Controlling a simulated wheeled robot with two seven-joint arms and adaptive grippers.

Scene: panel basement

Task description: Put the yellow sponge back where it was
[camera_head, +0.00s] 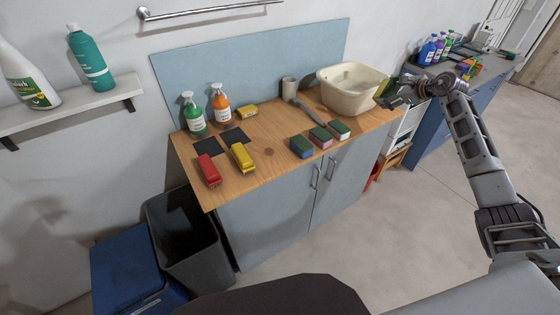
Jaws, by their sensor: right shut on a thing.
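My right gripper (391,94) is at the right end of the wooden counter, beside the cream basin. It is shut on a yellow-green thing (382,89), which looks like the yellow sponge but is partly hidden by the fingers. On the counter's front right stand three sponges with dark green tops: a blue one (302,151), a pink one (321,142) and a whitish one (340,133). A small yellow block (247,112) lies at the back, right of the orange spray bottle. My left gripper is out of view.
The cream basin (350,101), a grey cup (289,88) and spray bottles, green (194,119) and orange (221,106), stand on the counter (268,178). Red (208,171) and yellow (243,158) items lie at front left. The counter's middle is fairly clear.

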